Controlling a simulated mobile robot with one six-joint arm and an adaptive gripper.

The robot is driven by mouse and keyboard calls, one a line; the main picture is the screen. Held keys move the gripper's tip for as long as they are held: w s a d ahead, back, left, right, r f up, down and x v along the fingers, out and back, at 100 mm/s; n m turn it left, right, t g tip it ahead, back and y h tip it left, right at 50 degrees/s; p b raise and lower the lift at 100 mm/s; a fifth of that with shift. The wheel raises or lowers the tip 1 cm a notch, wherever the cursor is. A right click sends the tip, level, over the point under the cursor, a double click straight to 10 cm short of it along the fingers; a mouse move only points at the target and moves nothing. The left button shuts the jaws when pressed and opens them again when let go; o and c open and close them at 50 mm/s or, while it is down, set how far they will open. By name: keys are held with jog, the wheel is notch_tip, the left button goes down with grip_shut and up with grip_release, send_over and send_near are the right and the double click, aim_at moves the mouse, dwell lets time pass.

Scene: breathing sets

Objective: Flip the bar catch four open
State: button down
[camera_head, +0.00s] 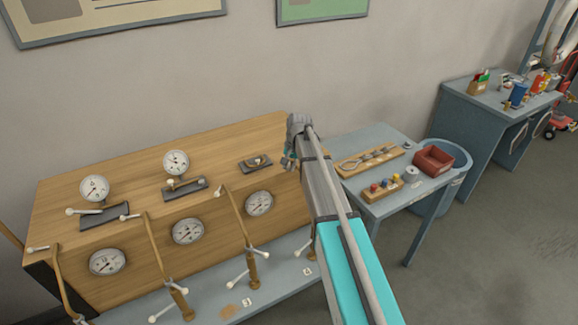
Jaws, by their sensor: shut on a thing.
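A wooden cabinet (140,180) carries a row of dark catch plates on its sloping face. My gripper (289,162) is at the cabinet's right end, just right of the third plate and in line with the row. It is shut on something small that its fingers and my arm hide. From its place in the row, this looks like bar catch four; whether its bar is flipped cannot be seen.
Round gauges (188,231) sit on the cabinet, with brass stands and hoses (250,235) in front. Open floor lies at lower right.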

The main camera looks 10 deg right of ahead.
jog(key=shift+d+n, duration=0.3)
jog(key=shift+n, duration=0.3)
jog(key=c, duration=0.5)
grip_release()
jog(key=shift+c, duration=0.2)
jog(key=shift+a+m, duration=0.15)
jog(key=shift+m, duration=0.25)
